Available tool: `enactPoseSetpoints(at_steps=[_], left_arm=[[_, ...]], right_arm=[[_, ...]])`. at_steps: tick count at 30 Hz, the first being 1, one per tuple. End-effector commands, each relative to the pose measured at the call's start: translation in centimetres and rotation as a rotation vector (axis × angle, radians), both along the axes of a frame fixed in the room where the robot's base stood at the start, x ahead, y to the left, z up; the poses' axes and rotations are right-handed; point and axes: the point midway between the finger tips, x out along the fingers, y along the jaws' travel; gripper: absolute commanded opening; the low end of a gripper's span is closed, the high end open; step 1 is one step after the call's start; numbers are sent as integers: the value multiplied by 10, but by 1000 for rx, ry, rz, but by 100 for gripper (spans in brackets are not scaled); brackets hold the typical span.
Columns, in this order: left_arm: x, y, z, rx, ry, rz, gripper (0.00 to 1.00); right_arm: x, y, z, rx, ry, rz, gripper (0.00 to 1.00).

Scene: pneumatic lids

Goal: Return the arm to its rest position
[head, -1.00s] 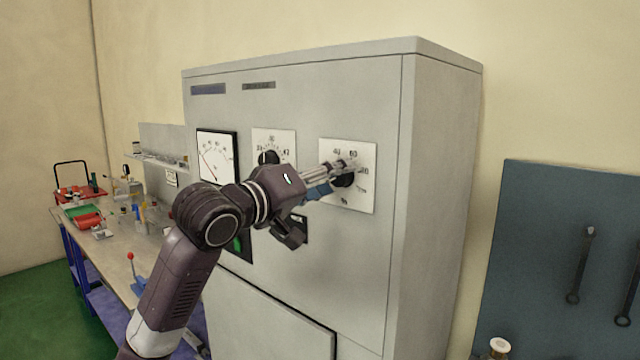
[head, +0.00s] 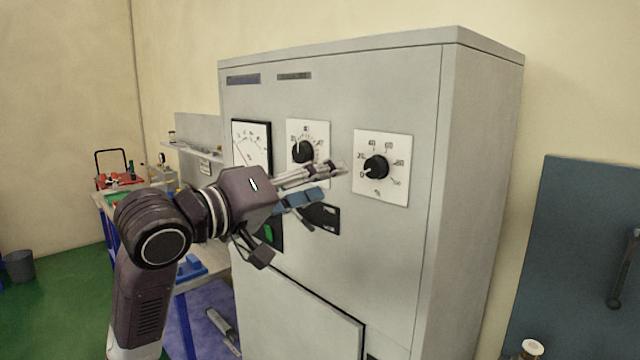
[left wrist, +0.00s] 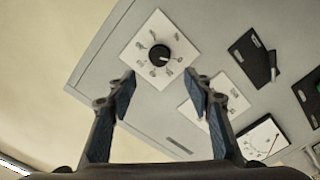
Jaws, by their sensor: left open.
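My left gripper (head: 318,183) is open and empty in front of the grey cabinet (head: 400,270), apart from the right dial. In the left wrist view its two fingers (left wrist: 162,95) stand wide apart with nothing between the tips. The right black knob (head: 376,167) sits on a white scale plate, and it also shows beyond the fingertips in the left wrist view (left wrist: 160,55). The left black knob (head: 303,151) is above the gripper in the head view. My right gripper is not in view.
A white gauge (head: 251,143) is on the cabinet's left. A workbench (head: 208,262) with small items stands behind my arm. A blue tool board (head: 575,260) with a wrench hangs at the right. Green floor (head: 60,310) is clear at the lower left.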

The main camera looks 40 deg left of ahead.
Motion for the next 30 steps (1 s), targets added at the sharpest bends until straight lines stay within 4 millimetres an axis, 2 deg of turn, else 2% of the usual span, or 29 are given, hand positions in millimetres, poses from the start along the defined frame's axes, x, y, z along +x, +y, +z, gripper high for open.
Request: enactPoseSetpoints(at_steps=[14,17,20,23,24,26,27,29,30], left_arm=[[0,0,0,0,1,-1,47],[5,-1,-12,11,23,1,47],[19,-3,-50,51,93,8,47],[34,-10,-114,123,208,8,47],[38,-14,-145,160,263,7,47],[40,-21,-192,218,344,-3,47],[38,-27,-222,258,397,-12,47],[32,-36,-268,320,478,-33,47],[26,-44,-297,358,529,-50,47]], right_arm=[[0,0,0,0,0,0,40],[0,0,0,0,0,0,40],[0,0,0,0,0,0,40],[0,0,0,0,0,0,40],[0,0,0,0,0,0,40],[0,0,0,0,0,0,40],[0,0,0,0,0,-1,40],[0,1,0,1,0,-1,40],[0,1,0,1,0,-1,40]])
